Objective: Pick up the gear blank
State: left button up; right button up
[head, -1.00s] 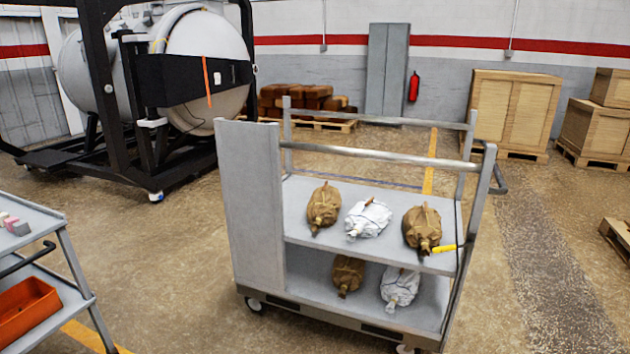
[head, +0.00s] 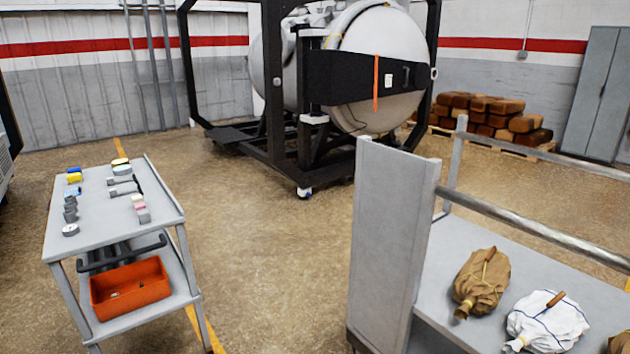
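I cannot clearly make out a gear blank. The small steel cart (head: 100,207) at the left carries several small items on its top, too small to identify surely. Among them are dark grey round pieces (head: 70,209), a grey ring-like roll (head: 70,230) near the front left corner, and pink and white blocks (head: 140,207). Yellow and blue pieces (head: 74,177) lie behind. An orange bin (head: 130,289) with small bits inside sits on the lower shelf. Neither of my grippers shows.
A grey trolley (head: 392,240) at the right holds a brown wrapped bundle (head: 481,282) and a white one (head: 547,318). Open floor (head: 262,250) lies between cart and trolley.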

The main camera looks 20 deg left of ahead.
aim_at(72, 230)
jog(key=i+j+u, duration=0.2)
jog(key=i+u, duration=0.95)
jog(key=u, duration=0.15)
